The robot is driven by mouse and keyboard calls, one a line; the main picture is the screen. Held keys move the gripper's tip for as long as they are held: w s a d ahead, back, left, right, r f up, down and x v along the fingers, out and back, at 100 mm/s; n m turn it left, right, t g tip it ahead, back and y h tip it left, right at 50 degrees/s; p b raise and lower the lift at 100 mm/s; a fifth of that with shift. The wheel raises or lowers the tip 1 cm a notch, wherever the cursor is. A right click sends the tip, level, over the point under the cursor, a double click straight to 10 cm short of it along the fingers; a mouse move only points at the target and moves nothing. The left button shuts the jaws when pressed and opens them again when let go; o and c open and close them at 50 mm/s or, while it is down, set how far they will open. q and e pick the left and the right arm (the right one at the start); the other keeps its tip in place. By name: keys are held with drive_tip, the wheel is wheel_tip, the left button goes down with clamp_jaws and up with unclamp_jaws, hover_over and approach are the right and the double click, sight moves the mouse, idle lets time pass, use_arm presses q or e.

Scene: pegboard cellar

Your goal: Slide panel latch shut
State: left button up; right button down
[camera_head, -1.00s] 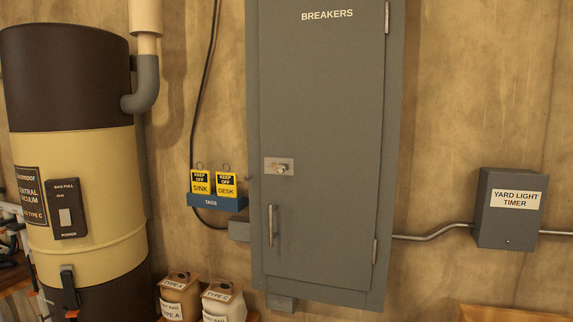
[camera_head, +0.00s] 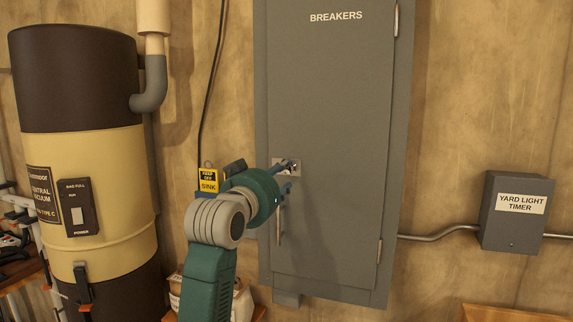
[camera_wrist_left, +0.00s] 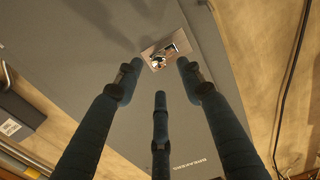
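The panel latch is a small silver plate with a knob (camera_head: 294,166), on the left edge of the closed grey breaker panel door (camera_head: 335,100). In the left wrist view the latch plate (camera_wrist_left: 172,44) lies just beyond my fingertips. My left gripper (camera_head: 286,176) reaches in from the lower left, in front of the latch, and partly covers it. Its three dark fingers (camera_wrist_left: 160,76) are spread apart with nothing between them. I cannot tell whether a fingertip touches the latch. My right gripper is not in view.
The door's vertical handle (camera_head: 279,224) is just below my left gripper. A yellow SINK tag (camera_head: 208,181) hangs left of the panel. A vacuum canister (camera_head: 85,160) stands at left.

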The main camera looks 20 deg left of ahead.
sight(288, 169)
use_arm(q)
drive_tip(key=shift+w+d+p, duration=0.1)
drive_tip(key=shift+w+p, duration=0.95)
drive_tip(key=shift+w, duration=1.75)
clamp_jaws()
